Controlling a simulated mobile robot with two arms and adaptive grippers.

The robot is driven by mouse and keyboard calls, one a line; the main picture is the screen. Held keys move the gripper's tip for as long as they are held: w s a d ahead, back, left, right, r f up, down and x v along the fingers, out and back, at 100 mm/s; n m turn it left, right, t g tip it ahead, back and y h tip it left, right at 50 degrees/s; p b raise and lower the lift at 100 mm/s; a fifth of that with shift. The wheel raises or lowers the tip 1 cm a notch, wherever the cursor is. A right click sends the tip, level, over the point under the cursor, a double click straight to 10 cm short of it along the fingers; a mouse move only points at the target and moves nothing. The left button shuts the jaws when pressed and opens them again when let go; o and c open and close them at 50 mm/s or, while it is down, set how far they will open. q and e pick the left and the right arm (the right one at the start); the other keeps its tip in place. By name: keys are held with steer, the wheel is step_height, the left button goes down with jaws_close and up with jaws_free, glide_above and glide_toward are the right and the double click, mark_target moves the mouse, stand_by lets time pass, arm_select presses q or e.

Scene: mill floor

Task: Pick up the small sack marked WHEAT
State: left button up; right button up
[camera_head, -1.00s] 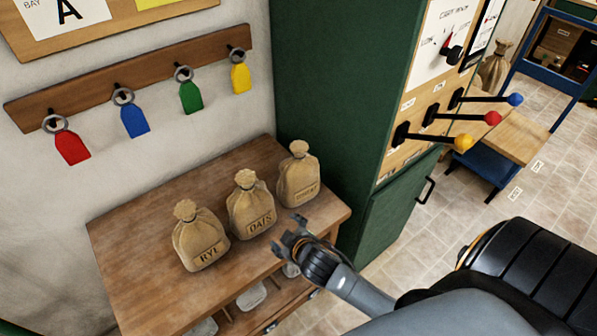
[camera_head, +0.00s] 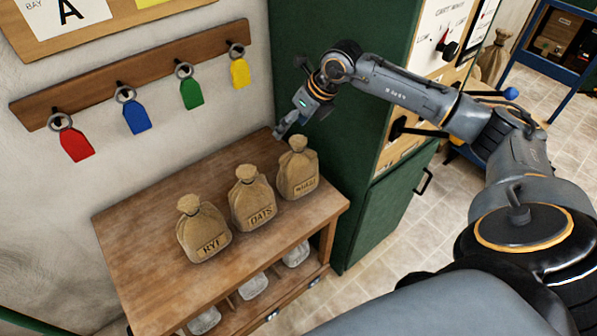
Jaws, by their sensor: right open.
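The small sack marked WHEAT (camera_head: 298,176) is tan, tied at the neck, and stands upright at the right end of the row on the wooden table (camera_head: 160,290). My right gripper (camera_head: 285,128) is open and empty. It points downward just above and behind the tied top of this sack in the picture; whether it touches the sack I cannot tell. The OATS sack (camera_head: 252,200) stands just left of it, and the RYE sack (camera_head: 203,232) is further left. My left gripper is not in view.
A green cabinet (camera_head: 375,225) with levers rises close to the right of the table. Coloured tags hang from a wooden rail (camera_head: 85,98) on the wall behind. The table's left part is clear. Pale items lie on the shelf below.

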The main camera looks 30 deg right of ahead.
steer(key=h, duration=0.2)
glide_toward(298, 140)
steer(key=shift+m+g, duration=0.3)
steer(key=p+x, duration=0.2)
steer(key=x, duration=0.3)
steer(key=shift+w, duration=0.25)
steer(key=p+x, duration=0.3)
steer(key=x, duration=0.2)
steer(key=shift+s, duration=0.2)
steer(key=shift+w+f, duration=0.15)
steer(key=shift+f, duration=0.25)
jaws_close()
steer(key=shift+w+r, duration=0.1)
steer(key=shift+r, duration=0.1)
